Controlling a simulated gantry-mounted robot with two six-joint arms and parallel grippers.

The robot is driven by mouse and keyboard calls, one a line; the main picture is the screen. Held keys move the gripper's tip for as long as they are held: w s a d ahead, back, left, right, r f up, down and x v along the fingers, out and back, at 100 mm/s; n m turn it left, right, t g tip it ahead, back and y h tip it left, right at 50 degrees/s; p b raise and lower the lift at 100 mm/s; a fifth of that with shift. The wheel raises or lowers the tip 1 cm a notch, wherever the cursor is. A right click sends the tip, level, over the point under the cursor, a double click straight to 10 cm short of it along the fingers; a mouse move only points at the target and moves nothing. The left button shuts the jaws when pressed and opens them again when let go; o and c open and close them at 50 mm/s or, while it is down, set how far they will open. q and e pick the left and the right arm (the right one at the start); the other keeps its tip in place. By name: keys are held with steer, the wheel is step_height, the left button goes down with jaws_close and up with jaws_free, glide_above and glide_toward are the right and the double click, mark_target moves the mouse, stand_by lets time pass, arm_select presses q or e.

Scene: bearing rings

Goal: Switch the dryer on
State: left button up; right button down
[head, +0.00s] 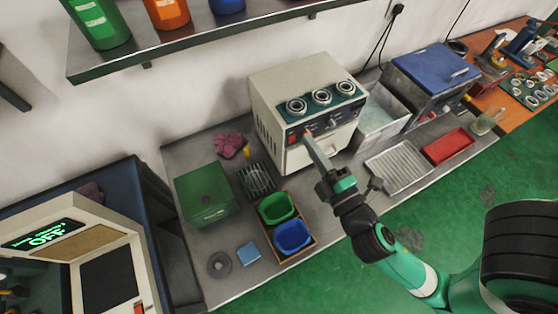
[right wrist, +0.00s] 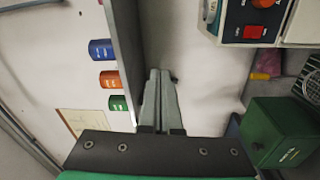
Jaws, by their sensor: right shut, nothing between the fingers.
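A beige box-shaped machine (head: 295,75), which looks like the dryer, stands on the grey bench against the wall. Its front has three round ring-like parts and a dark panel with a red switch (head: 292,138). The red switch shows in the right wrist view (right wrist: 255,32) at upper right, beside an orange-red knob (right wrist: 263,3). My right gripper (head: 309,136) is shut and empty, its tips in front of the panel just right of the switch; contact cannot be told. In the right wrist view the closed fingers (right wrist: 160,95) point up the picture. My left gripper is not in view.
A machine with a green display reading OFF (head: 45,236) stands at lower left. A green box (head: 205,195), a tray with green and blue bins (head: 314,240), a ribbed tray (head: 400,165) and a red tray (head: 448,146) lie around. A shelf (head: 150,58) hangs above.

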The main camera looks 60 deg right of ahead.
arm_select(q)
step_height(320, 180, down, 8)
steer(key=b, duration=0.5)
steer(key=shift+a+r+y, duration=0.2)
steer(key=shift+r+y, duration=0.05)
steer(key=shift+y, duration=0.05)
arm_select(e)
steer(key=s+f+g, duration=0.1)
steer(key=s+f, duration=0.1)
steer(key=f, duration=0.5)
steer(key=s+f+n+g+y, duration=0.1)
steer(key=s+f, duration=0.2)
steer(key=f, duration=0.4)
steer(key=shift+s+d+f+n, duration=0.15)
steer(key=shift+s+f+n, duration=0.1)
steer(key=shift+f+n, duration=0.1)
steer(key=p, duration=0.1)
glide_toward(292, 142)
steer(key=x, duration=0.7)
steer(key=shift+r, duration=0.1)
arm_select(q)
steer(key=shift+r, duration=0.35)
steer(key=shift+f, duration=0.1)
